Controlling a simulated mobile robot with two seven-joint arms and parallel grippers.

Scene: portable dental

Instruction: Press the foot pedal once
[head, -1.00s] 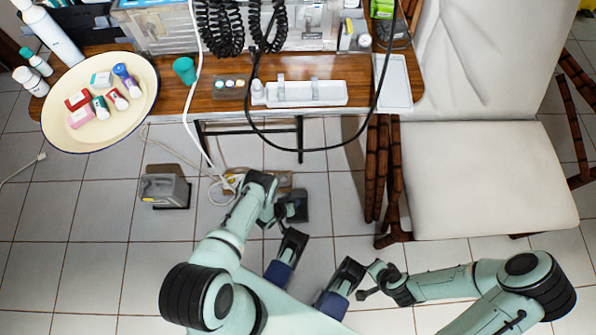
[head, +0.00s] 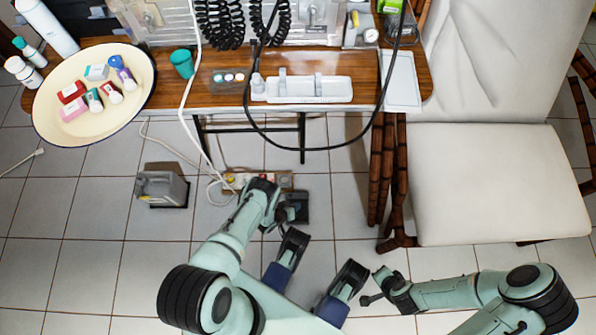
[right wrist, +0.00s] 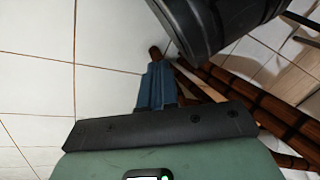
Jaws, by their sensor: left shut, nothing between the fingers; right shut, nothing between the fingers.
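The foot pedal (head: 302,208) appears to be the dark, flat-based block on the tiled floor below the table, partly hidden by my left arm. My left gripper (head: 284,214) is shut and empty, low over the left side of this block. I cannot tell whether it touches or presses it. My right gripper (head: 368,299) is shut and empty, well to the lower right of the pedal. Its blue fingers also show in the right wrist view (right wrist: 156,86), with floor tiles and brown chair legs beyond.
A grey box (head: 162,188) stands on the floor to the left. A power strip (head: 284,181) and cables lie behind my left wrist. The wooden table (head: 210,99) holds a cream tray (head: 130,101). A white chair (head: 485,190) with brown legs (head: 388,180) stands right.

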